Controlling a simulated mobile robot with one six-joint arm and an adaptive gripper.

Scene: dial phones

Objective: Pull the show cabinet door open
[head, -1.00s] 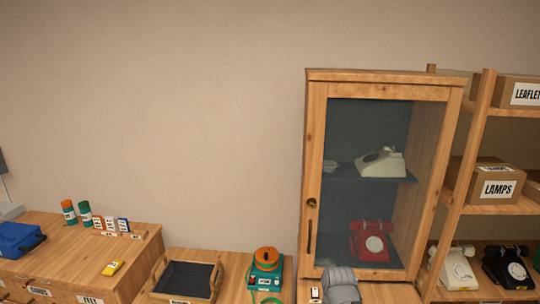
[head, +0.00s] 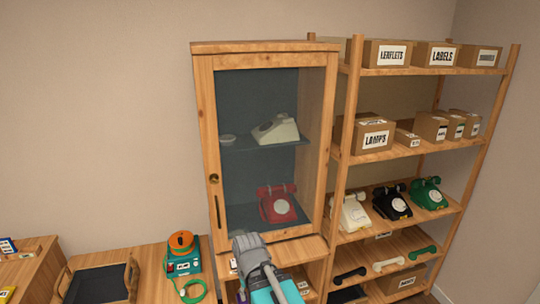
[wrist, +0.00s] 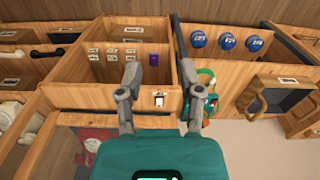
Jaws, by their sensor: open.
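The show cabinet (head: 320,120) is a tall wooden case with a glass door. The door (head: 204,130) looks shut in its frame. A dark upright bar handle (head: 217,211) is on the door's left side, below a round brass lock (head: 213,179). A cream phone (head: 277,130) and a red phone (head: 277,204) stand inside. My gripper (wrist: 161,76) is open in the wrist view, with nothing between its fingers. In the head view my arm is below the cabinet's front, and the fingertips cannot be made out there. The red phone (wrist: 95,140) shows dimly in the wrist view.
Right of the cabinet stands an open shelf unit (head: 350,95) with boxes and dial phones. On the left are a dark-lined tray (head: 100,285) and a teal device with an orange top (head: 182,255). Wall left of the cabinet is bare.

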